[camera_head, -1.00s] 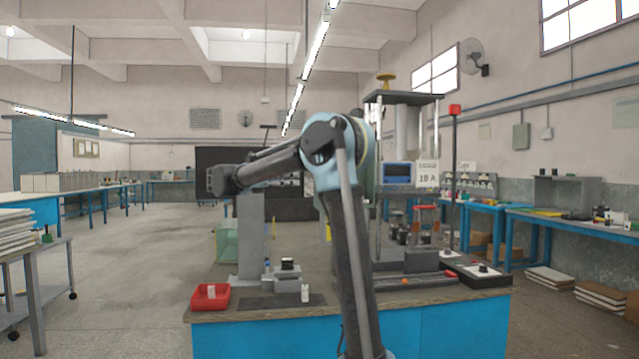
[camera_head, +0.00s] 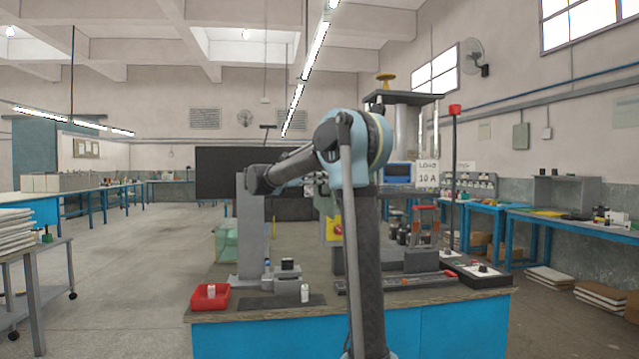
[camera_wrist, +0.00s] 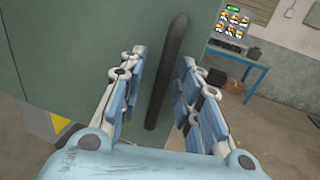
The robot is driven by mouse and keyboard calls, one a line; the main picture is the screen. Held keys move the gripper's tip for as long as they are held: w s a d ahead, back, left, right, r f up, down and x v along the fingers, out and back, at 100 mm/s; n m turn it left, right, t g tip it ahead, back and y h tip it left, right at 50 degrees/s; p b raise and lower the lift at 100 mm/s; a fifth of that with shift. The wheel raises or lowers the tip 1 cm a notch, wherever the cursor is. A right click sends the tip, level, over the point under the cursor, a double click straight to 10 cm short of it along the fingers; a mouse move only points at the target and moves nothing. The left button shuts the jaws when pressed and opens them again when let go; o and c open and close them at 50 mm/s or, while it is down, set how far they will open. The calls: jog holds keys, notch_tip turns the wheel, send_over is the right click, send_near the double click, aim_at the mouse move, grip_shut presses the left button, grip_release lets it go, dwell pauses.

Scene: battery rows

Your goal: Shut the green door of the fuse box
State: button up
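The green door (camera_wrist: 60,55) fills much of the wrist view as a flat grey-green panel with a long dark handle (camera_wrist: 167,75) on it. My gripper (camera_wrist: 163,78) is open, with one blue-padded finger on each side of the handle. I cannot tell whether either finger touches it. In the head view, a small part of the green panel (camera_head: 325,206) shows beside my arm, with a yellow patch (camera_head: 332,230) below. My arm hides most of the fuse box there, and how far the door stands open is unclear.
The workbench (camera_head: 290,316) carries a red tray (camera_head: 210,307) with a white piece in it, a grey stand (camera_head: 250,235) and a tall press-like machine (camera_head: 407,110). Blue tables (camera_head: 540,215) stand to the right. The floor at left (camera_head: 150,260) is largely clear.

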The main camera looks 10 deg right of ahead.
jog(key=shift+c, duration=0.5)
grip_shut()
